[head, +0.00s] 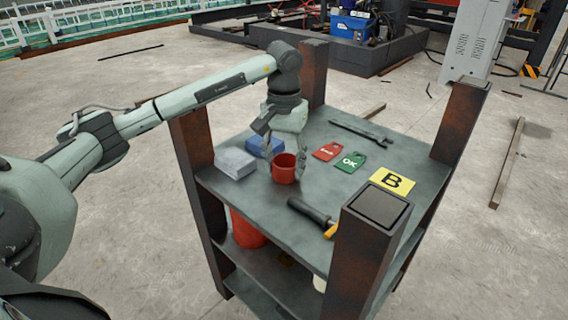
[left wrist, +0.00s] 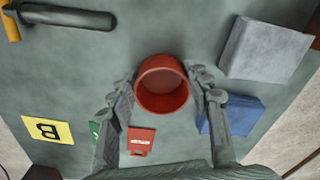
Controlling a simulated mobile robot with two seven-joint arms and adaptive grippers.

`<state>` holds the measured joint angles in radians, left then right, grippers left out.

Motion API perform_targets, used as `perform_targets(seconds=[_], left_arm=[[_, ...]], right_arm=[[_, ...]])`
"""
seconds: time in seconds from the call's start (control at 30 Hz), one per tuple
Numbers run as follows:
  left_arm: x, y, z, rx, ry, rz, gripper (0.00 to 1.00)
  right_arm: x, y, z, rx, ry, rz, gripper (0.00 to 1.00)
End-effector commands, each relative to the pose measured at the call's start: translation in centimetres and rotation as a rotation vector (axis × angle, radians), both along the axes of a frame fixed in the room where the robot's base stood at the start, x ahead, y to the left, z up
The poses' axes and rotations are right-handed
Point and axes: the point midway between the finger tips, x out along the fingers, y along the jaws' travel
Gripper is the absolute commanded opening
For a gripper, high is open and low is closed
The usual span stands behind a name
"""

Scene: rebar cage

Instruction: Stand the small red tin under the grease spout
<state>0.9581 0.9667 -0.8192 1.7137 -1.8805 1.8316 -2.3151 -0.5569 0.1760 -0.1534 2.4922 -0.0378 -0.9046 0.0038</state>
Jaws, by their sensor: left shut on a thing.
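The small red tin (head: 284,170) is upright, open end up, at the table top's left part. My left gripper (head: 286,162) reaches down over it with a finger on each side. The left wrist view shows the tin (left wrist: 162,88) between the two fingers (left wrist: 160,98), which are shut on it. I cannot tell whether its base touches the table top. No grease spout can be made out in either view. My right gripper is not in view.
The table (head: 250,200) has rusty corner posts. Near the tin are a grey block (head: 235,163), a blue block (head: 262,146), red (head: 327,152) and green (head: 351,162) tags. A wrench (head: 362,131), yellow B sign (head: 391,182) and dark-handled tool (head: 310,211) lie around. A red bucket (head: 247,230) stands below.

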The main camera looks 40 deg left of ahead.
Motion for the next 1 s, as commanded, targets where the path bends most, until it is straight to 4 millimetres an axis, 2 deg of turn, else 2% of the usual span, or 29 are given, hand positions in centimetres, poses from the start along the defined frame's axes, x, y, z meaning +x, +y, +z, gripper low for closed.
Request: perform_targets(seconds=[0.17,0.2,0.37,0.73,0.8,0.87,1.0], left_arm=[[0.0,0.0,-0.1,0.0,0.0,0.0,0.2],[0.0,0.0,-0.1,0.0,0.0,0.0,0.5],[0.0,0.0,-0.1,0.0,0.0,0.0,0.69],[0.0,0.0,0.0,0.0,0.0,0.0,0.69],[0.0,0.0,0.3,0.0,0.0,0.0,0.69],[0.1,0.0,1.2,0.0,-0.004,0.0,0.69],[0.1,0.0,4.4,0.0,-0.006,-0.001,0.69]], right_arm=[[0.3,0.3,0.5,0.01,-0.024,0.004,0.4],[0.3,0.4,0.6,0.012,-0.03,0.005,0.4],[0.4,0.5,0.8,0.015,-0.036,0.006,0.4],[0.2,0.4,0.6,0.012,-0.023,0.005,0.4],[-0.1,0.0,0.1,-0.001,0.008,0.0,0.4],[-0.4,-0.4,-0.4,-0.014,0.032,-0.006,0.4],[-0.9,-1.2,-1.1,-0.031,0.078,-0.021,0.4]])
